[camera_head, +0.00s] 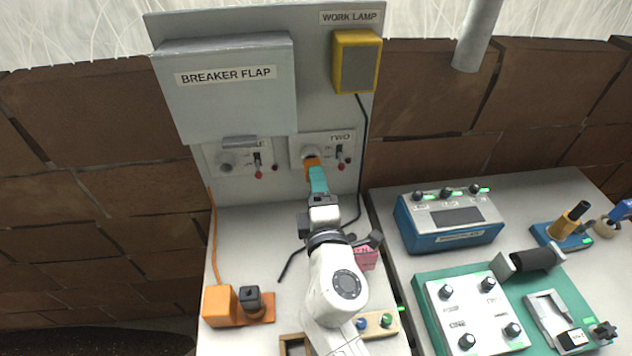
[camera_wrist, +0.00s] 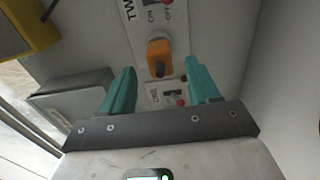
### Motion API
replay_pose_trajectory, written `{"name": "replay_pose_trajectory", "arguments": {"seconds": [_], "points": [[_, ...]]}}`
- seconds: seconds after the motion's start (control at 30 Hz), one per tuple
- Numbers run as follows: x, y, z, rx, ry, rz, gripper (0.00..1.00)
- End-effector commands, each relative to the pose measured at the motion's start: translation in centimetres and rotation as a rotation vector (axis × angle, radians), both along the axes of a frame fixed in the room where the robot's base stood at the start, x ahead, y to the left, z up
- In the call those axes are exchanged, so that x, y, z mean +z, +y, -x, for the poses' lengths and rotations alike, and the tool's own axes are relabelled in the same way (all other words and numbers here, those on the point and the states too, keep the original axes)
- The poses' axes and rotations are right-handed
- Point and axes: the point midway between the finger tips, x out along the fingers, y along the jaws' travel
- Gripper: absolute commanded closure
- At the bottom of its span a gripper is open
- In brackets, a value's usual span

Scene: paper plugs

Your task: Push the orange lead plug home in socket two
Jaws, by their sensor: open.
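The orange plug (camera_head: 311,164) is at socket two (camera_head: 322,149) on the grey panel, and it also shows in the wrist view (camera_wrist: 160,57). My gripper (camera_head: 316,178) is just in front of the plug in the head view. In the wrist view my gripper's teal fingers (camera_wrist: 161,85) are spread apart, with the plug beyond the gap between them and not gripped. Whether a fingertip touches the plug is unclear. Socket two's switch (camera_head: 340,153) is right of the plug.
The breaker flap (camera_head: 226,88) juts out above socket one (camera_head: 228,160). A yellow work lamp (camera_head: 357,62) hangs upper right, with a black cable down the panel. An orange box (camera_head: 219,305) with a cord stands lower left. A blue device (camera_head: 449,220) stands right.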

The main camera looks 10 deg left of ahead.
Motion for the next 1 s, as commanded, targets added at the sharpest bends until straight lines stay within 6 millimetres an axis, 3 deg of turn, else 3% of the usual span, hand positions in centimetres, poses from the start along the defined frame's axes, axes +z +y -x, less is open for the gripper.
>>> {"name": "replay_pose_trajectory", "arguments": {"seconds": [0.53,1.0], "points": [[0.0,-0.8,2.8,-0.001,0.001,-0.001,0.39],[0.0,-1.0,3.2,-0.001,0.000,-0.001,0.39]]}}
